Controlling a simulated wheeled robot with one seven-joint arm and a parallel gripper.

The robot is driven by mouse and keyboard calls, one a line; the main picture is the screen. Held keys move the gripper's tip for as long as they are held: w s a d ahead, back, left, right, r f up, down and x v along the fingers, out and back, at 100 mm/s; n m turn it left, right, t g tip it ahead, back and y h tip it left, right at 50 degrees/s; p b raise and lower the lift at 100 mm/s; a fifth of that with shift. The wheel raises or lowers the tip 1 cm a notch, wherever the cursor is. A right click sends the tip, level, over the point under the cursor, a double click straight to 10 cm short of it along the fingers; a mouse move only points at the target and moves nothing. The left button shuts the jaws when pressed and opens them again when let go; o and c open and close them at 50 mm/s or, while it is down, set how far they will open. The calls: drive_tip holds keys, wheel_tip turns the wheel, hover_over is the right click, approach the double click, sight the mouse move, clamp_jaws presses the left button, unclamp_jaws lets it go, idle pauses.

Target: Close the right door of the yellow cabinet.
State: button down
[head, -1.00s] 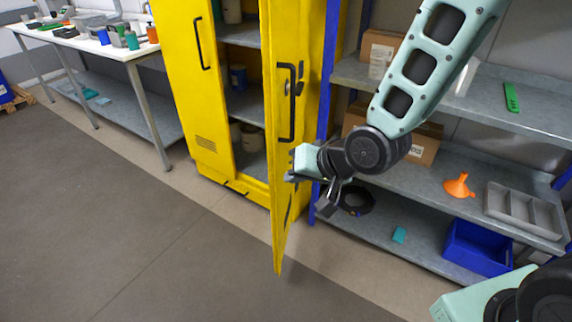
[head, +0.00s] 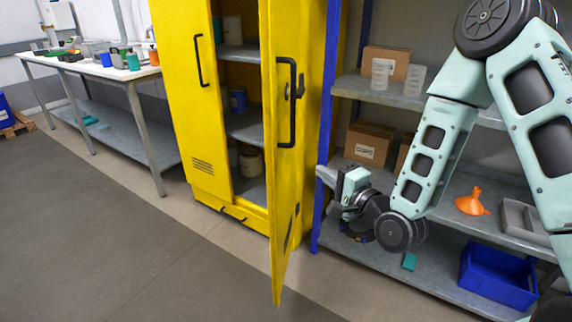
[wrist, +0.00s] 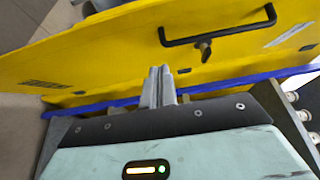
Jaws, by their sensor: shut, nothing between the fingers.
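The yellow cabinet (head: 182,100) stands left of centre in the head view. Its left door is shut. Its right door (head: 284,185) stands wide open, its free edge toward me. The black handle (head: 293,103) and latch are on the door's face turned to the right; the handle also shows in the wrist view (wrist: 215,36). My gripper (head: 324,174) is right of the door, on the handle side, apart from it in the head view. In the wrist view its fingers (wrist: 158,78) are together and empty, pointing at the yellow door (wrist: 120,50).
A workbench (head: 140,75) is at the left. The floor (head: 110,250) before the cabinet is clear.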

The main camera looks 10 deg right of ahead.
drive_tip(key=b, duration=0.2)
drive_tip(key=w+b, duration=0.1)
drive_tip(key=b, duration=0.2)
drive_tip(key=shift+w+a+f, duration=0.1)
drive_tip(key=shift+a+f, duration=0.15)
drive_tip(key=shift+f, duration=0.05)
drive_tip(key=b, duration=0.2)
drive_tip(key=shift+w+a+b, duration=0.1)
drive_tip(key=shift+b, duration=0.25)
approach(277, 150)
drive_tip(key=w+d, duration=0.2)
drive_tip(key=w, duration=0.1)
drive_tip(key=w+a, duration=0.2)
drive_tip(key=a, duration=0.1)
drive_tip(key=shift+a, duration=0.1)
drive_tip(key=shift+w+a, duration=0.2)
drive_tip(key=shift+a, duration=0.35)
